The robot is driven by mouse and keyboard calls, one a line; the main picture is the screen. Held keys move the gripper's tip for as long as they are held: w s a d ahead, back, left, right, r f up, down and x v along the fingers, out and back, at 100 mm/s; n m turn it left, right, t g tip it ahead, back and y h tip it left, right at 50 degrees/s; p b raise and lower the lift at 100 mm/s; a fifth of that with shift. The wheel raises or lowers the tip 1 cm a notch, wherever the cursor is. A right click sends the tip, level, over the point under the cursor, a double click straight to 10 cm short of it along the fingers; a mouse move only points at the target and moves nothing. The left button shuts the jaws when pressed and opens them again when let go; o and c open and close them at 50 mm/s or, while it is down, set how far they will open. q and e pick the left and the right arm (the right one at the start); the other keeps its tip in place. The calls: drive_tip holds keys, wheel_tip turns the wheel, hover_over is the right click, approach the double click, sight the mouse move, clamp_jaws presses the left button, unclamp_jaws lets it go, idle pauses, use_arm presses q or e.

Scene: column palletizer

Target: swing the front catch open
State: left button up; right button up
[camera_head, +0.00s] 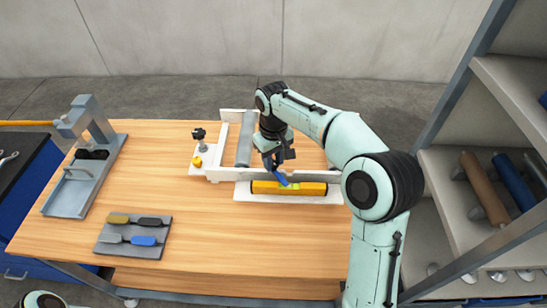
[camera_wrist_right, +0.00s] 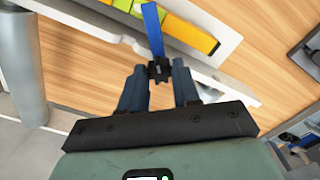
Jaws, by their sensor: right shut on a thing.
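The front catch, a slim blue lever with a dark hub, shows in the head view (camera_head: 281,180) and in the right wrist view (camera_wrist_right: 151,28). It sits at the front wall of a white frame (camera_head: 225,176) and points out over a yellow bar with a green part (camera_head: 262,187). My right gripper (camera_head: 271,163) is down at that wall. In the wrist view its fingertips (camera_wrist_right: 159,72) are closed around the dark piece at the lever's end. The arm hides part of the frame. My left gripper is out of the picture.
A grey cylinder (camera_head: 245,140) lies within the frame. A small post with a black knob (camera_head: 199,134) stands at its left. A grey tray with several handled tools (camera_head: 133,237) and a grey press-like stand (camera_head: 85,175) are left. Shelving (camera_head: 450,175) stands right. The front middle tabletop is clear.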

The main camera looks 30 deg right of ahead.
sight(274, 163)
idle(0.5)
drive_tip(key=o, duration=1.1)
drive_tip(key=shift+c, duration=0.2)
drive_tip(key=shift+r, duration=0.1)
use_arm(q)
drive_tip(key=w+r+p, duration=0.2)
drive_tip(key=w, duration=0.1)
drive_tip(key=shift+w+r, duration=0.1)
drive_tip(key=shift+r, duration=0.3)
use_arm(e)
wheel_tip(274, 163, up, 13)
